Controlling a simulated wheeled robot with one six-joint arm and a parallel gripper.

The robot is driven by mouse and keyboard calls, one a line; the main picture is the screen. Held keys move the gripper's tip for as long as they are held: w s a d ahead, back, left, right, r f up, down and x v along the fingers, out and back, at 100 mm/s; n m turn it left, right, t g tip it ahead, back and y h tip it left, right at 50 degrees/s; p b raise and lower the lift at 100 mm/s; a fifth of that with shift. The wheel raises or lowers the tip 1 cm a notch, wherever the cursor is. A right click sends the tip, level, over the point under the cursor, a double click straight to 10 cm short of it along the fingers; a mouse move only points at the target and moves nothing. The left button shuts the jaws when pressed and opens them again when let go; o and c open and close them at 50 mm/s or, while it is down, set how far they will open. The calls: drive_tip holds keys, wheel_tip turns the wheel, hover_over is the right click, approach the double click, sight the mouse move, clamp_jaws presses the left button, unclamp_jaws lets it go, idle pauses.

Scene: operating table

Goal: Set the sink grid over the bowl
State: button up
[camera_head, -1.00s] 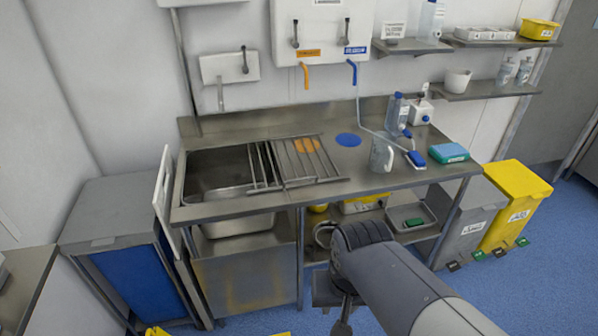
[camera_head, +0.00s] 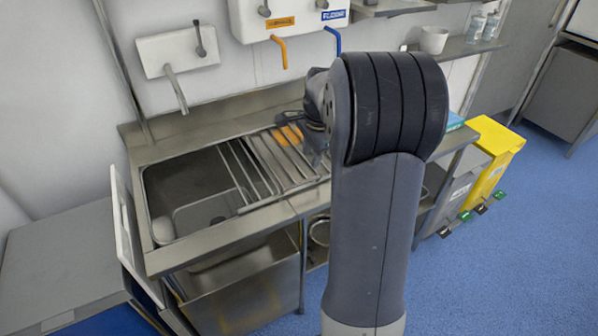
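The sink grid (camera_head: 266,165) is a rack of parallel metal bars. It lies mostly on the steel worktop right of the sink bowl (camera_head: 185,170), and its left bars reach over the bowl's right edge. The bowl is a dark rectangular basin, open on its left. My gripper (camera_head: 317,138) is low at the grid's right rear part, mostly hidden behind my arm. Its fingers are too small and covered to show whether they are open or touch the grid.
An orange round patch (camera_head: 289,135) shows at the grid's rear. A tap spout (camera_head: 176,90) hangs from the wall behind the bowl. A white panel (camera_head: 130,225) stands at the sink's left end. Yellow (camera_head: 494,150) and grey bins stand at right. My arm hides the worktop's right side.

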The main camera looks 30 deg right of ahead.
sight(306, 181)
drive_tip(key=f, duration=0.3)
drive_tip(key=w+f, duration=0.1)
drive_tip(key=f, duration=0.5)
drive_tip(key=shift+w+a+f+p, duration=0.1)
drive_tip(key=shift+w+f+p, duration=0.25)
drive_tip(key=shift+w, duration=0.05)
drive_tip(key=shift+c, duration=0.5)
clamp_jaws()
